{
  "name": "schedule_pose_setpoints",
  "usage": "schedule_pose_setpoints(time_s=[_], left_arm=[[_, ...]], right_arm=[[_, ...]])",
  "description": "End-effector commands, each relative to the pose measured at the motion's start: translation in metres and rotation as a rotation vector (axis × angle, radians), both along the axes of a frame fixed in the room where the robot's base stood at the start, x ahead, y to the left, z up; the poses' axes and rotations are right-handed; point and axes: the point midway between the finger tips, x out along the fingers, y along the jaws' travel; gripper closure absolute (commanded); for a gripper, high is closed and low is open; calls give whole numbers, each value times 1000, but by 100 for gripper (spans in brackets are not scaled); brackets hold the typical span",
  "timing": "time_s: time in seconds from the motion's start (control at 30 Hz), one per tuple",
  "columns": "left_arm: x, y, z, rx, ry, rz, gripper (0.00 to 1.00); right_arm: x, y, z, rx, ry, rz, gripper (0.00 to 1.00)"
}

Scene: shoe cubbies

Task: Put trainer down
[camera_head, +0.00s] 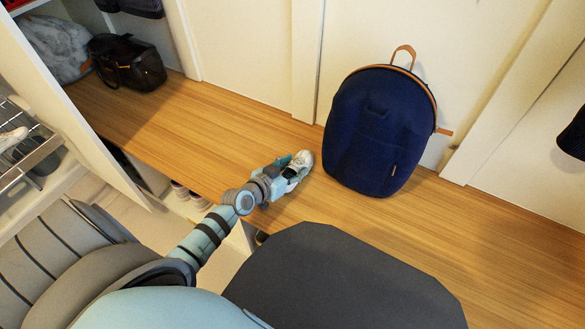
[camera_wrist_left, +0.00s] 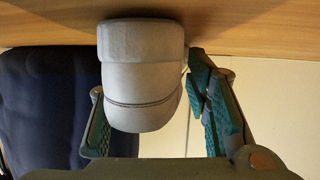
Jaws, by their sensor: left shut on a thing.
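A white and grey trainer (camera_head: 300,164) is at the bench's wooden top (camera_head: 236,140), left of the backpack. My left gripper (camera_head: 284,170) is shut on the trainer. In the left wrist view the trainer (camera_wrist_left: 140,75) shows its pale rounded end between the two teal fingers of my left gripper (camera_wrist_left: 155,120). The trainer's far edge meets the wood in that view; whether it rests its full weight there I cannot tell. My right gripper is not in view.
A navy backpack (camera_head: 375,130) with a brown handle stands on the bench just right of the trainer. A dark bag (camera_head: 125,62) sits at the far left end. The wood between them is clear. Shoes (camera_head: 190,196) show below the bench's front edge.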

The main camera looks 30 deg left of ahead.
Motion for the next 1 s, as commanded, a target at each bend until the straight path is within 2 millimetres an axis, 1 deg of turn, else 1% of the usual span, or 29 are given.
schedule_pose_setpoints(time_s=[0.07,0.1,0.17,0.2,0.23,0.57,0.67,0.77,0.87,0.9,1.0], left_arm=[[0,0,-2,0,0,0,85],[0,0,-2,0,0,0,53],[0,0,-1,0,0,0,43],[0,0,-1,0,0,0,37],[0,0,-1,0,0,0,36],[0,0,0,0,0,0,36],[0,0,3,0,0,0,36],[-13,2,9,2,2,0,36],[-31,4,18,1,3,-1,36],[-42,6,23,3,4,-1,36],[-68,9,34,3,4,-2,36]], right_arm=[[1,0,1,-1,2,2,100],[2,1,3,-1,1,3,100],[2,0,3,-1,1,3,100],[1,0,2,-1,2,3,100],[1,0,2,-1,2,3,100],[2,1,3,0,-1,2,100],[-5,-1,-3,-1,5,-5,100],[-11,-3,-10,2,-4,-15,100],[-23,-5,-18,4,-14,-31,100],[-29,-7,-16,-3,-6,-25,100],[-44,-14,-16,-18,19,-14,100]])
